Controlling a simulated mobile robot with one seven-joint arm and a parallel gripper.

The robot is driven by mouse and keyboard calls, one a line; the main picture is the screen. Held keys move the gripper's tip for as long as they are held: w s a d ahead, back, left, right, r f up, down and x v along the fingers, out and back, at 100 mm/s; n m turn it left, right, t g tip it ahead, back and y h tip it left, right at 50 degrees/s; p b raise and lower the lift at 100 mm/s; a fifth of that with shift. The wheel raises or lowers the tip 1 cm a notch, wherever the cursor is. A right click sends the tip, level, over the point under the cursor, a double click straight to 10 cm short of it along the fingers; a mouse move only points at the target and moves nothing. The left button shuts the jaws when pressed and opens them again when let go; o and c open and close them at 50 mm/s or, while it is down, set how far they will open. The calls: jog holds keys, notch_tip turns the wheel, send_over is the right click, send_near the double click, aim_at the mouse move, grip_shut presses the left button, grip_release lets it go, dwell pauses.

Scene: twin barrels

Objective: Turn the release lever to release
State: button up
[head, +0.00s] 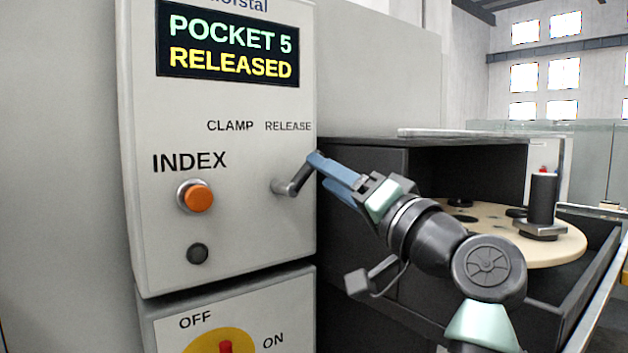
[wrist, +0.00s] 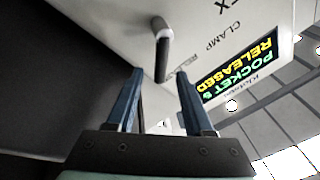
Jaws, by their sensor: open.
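The release lever (head: 290,184) is a dark grey crank on the white panel, with its handle pointing up and right toward the RELEASE label (head: 288,126). The display (head: 232,47) above reads "POCKET 5 RELEASED". My gripper (head: 324,168) is at the lever handle's end, at the panel's right edge. In the wrist view the two blue fingers of my gripper (wrist: 159,76) are apart, and the end of the lever (wrist: 162,58) shows between their tips. I cannot tell whether a finger touches it.
An orange INDEX button (head: 196,197) and a dark round knob (head: 198,254) are left of the lever. A lower panel has a red and yellow OFF/ON switch (head: 222,344). A dark open housing with a beige turntable (head: 560,243) carrying a black tool holder (head: 542,200) stands right.

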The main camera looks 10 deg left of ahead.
jog(key=b+v, duration=0.2)
jog(key=v, duration=0.6)
jog(key=shift+b, duration=0.35)
jog(key=shift+s, duration=0.1)
